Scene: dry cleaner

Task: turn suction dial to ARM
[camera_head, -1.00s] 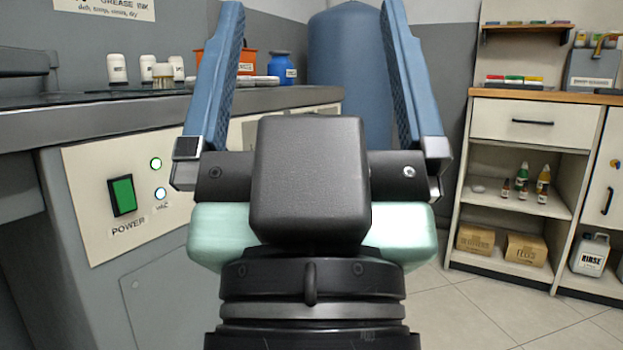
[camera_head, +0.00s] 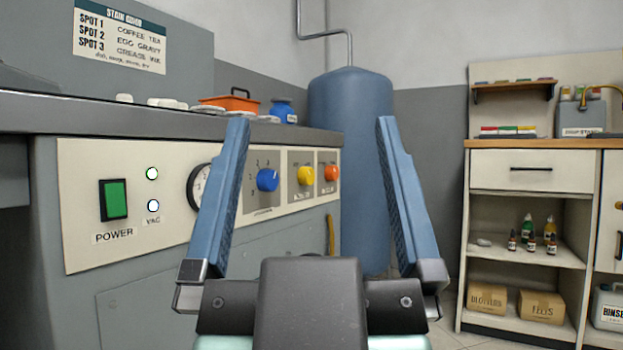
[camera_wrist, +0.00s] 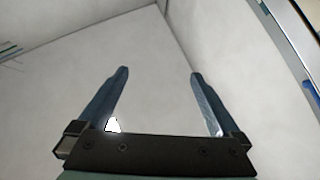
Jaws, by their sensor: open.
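The control panel (camera_head: 130,180) is on the front of the grey machine at left. It carries a blue dial (camera_head: 267,180), a yellow dial (camera_head: 305,175) and an orange-red dial (camera_head: 331,173). Their small labels are too blurred to read, so I cannot tell which is the suction dial or where it points. My gripper (camera_head: 314,119) is open and empty, with two blue fingers pointing up. In the head view its left finger overlaps the panel between the gauge and the blue dial. The wrist view shows the open gripper (camera_wrist: 160,73) with only pale wall surfaces between its fingers.
A green power switch (camera_head: 113,199), two lit lamps and a round gauge (camera_head: 198,187) share the panel. The counter edge (camera_head: 150,121) juts above it. A blue tank (camera_head: 352,150) stands behind my gripper. A shelf unit (camera_head: 527,170) stands at right. Floor shows between tank and shelf.

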